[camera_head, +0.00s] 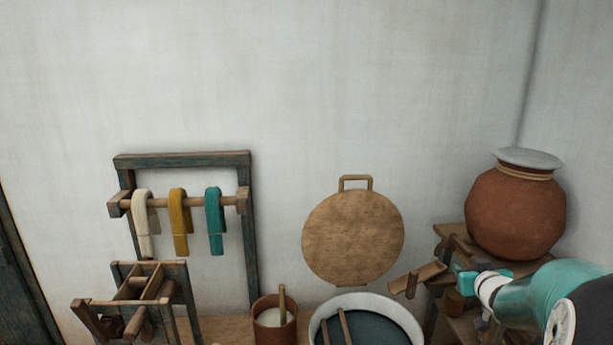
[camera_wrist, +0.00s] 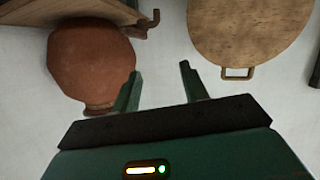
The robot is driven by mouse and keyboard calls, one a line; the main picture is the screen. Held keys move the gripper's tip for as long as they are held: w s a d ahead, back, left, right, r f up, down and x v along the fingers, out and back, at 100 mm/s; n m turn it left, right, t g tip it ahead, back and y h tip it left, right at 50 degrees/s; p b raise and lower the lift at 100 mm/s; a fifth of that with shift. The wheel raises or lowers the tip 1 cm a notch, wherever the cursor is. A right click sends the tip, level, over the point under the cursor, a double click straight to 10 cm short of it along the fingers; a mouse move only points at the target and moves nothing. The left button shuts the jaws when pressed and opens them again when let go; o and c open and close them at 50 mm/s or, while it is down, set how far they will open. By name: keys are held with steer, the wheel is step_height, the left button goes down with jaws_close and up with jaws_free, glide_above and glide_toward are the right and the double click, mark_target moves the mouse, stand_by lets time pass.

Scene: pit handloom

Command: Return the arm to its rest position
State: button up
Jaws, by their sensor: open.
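My arm reaches in from the lower right of the head view, with a teal and white link and a dark joint at the edge. My gripper (camera_head: 466,281) is at its far end, in front of the wooden stand (camera_head: 447,233) and below the clay pot. In the wrist view my gripper (camera_wrist: 160,76) shows two dark green fingers spread apart, with only pale wall between them. It is open and holds nothing. The wrist picture is upside down compared with the head view.
A clay pot (camera_head: 515,210) with a pale lid stands on the wooden stand, close to my arm. A round wooden board (camera_head: 353,238) leans on the wall. A basin (camera_head: 408,318), a small tub (camera_head: 262,327) and a yarn rack (camera_head: 182,160) stand leftward. The upper wall is clear.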

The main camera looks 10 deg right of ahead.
steer(key=s+a+r+g, duration=0.2)
steer(key=s+a, duration=0.2)
steer(key=a, duration=0.5)
steer(key=s+a+r+g+y, duration=0.1)
steer(key=s+a, duration=0.3)
steer(key=a, duration=0.5)
steer(key=s+a+r+g, duration=0.2)
steer(key=s+a, duration=0.2)
steer(key=a, duration=0.4)
steer(key=s+a+f+n+g+y, duration=0.2)
steer(key=s+a+y, duration=0.2)
steer(key=s+a, duration=0.6)
steer(key=shift+s+a+n+g, duration=0.3)
steer(key=shift+s+a, duration=0.05)
steer(key=shift+a, duration=0.1)
steer(key=shift+c, duration=0.4)
